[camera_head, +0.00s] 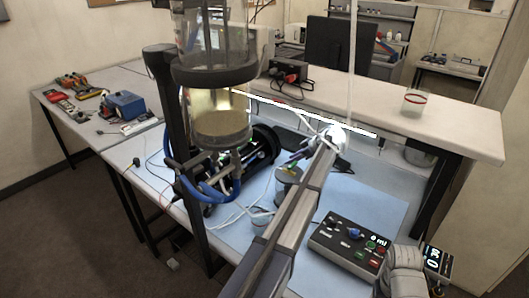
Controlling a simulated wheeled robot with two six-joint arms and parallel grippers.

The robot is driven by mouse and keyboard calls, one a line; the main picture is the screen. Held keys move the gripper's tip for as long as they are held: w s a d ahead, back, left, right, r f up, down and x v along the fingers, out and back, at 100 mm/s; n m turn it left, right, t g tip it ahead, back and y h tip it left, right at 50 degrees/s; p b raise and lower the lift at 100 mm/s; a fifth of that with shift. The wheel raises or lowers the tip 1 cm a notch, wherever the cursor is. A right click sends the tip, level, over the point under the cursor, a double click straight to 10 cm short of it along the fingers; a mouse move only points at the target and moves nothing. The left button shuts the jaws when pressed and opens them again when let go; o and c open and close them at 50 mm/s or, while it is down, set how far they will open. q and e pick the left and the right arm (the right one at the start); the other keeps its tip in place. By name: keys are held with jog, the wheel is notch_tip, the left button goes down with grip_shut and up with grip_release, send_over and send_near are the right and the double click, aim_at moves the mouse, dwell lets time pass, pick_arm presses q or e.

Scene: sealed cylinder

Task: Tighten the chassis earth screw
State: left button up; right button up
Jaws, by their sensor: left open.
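I cannot make out the chassis earth screw; it is too small or hidden. A control box (348,245) with knobs and red and green buttons lies on the blue mat (375,205) at front right. My left arm's long link runs up from the bottom middle to a bright joint at the bench's middle. My left gripper (284,169) appears small and dark below that joint, open, above or beside a short greenish cylinder (288,188); I cannot tell whether they touch. My right gripper is not seen.
A clear cylinder (222,128) with yellowish-brown contents hangs in black collars on a dark post (165,95), close in front. Loose wires cross the bench. A glass (416,102) stands on the raised shelf.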

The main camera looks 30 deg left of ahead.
aim_at(262, 153)
pick_arm(q)
jog(key=a, duration=1.1)
jog(key=shift+s+a, duration=0.35)
jog(key=shift+s, duration=0.05)
jog(key=shift+a+f+b, duration=0.4)
jog(key=shift+a+b, duration=0.05)
jog(key=shift+a, duration=0.1)
jog(key=shift+s, duration=0.1)
jog(key=shift+c, duration=0.4)
grip_shut()
